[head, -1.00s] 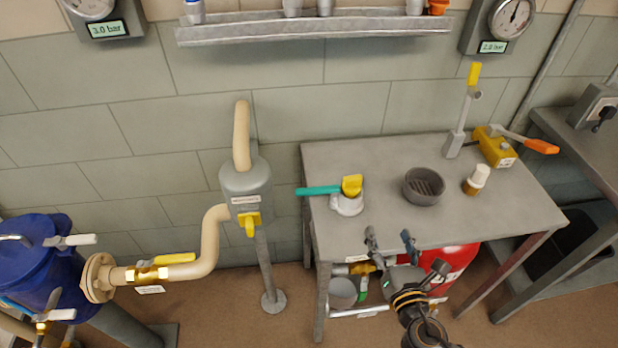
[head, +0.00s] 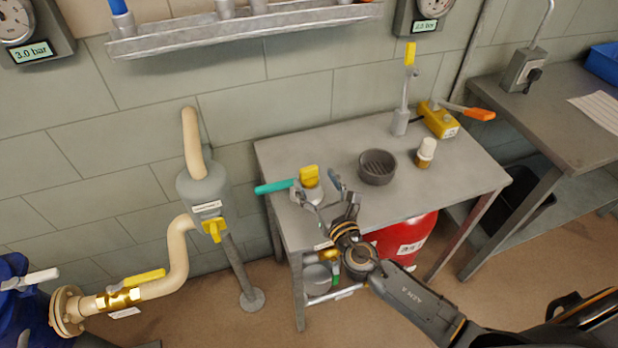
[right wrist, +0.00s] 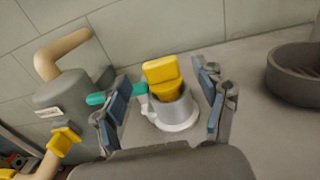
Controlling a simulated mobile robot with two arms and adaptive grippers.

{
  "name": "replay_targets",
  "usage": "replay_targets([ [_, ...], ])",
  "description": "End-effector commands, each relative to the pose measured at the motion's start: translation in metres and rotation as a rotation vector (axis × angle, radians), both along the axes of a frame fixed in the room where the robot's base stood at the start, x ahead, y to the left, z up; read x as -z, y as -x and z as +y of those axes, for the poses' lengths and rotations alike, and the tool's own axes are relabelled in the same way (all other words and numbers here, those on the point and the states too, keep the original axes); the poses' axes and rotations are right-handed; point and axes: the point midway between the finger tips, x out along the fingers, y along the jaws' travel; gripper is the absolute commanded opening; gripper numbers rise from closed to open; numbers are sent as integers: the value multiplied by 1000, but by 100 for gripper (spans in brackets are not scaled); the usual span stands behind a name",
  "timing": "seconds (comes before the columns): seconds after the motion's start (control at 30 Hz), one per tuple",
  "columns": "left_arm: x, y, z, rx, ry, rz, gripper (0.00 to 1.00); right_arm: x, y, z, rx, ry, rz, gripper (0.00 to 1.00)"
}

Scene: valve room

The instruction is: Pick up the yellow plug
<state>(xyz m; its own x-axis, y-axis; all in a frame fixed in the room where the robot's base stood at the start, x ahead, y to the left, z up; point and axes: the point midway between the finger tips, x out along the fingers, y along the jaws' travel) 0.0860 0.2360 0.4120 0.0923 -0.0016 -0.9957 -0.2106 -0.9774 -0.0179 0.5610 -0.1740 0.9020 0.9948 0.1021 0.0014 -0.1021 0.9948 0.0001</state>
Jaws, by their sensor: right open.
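The yellow plug (head: 309,175) stands upright at the left end of the grey metal table (head: 340,150). In the right wrist view the yellow plug (right wrist: 163,74) sits in a round grey-white holder (right wrist: 176,117), its top sticking out. My right gripper (head: 318,191) is open and reaches over the table at the plug, partly hiding the holder. In the right wrist view the open fingers of my right gripper (right wrist: 162,100) stand on either side of the plug and holder, with gaps. My left gripper is not in view.
A teal handle (head: 275,187) sticks out left of the holder over the table edge. A dark round bowl (head: 377,168), a small white-capped bottle (head: 426,153) and a yellow box with an orange lever (head: 440,119) stand to the right. A pipe with a yellow valve (head: 213,229) is left.

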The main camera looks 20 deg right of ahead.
Motion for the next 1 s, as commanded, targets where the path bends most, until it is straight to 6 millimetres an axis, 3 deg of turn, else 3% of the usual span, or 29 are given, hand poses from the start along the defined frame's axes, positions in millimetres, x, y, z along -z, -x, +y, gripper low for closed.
replay_targets([
  [0.2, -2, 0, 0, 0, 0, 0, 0, 3, -27, 3, 1, -1, 0, 72],
  [0.47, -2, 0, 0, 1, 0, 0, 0, 4, -30, 3, 0, 0, 0, 72],
  [0.77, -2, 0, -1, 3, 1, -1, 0, 4, -29, 3, 0, 0, 0, 13],
  [1.0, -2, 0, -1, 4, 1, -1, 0, 3, -29, 3, 0, 0, 0, 13],
])
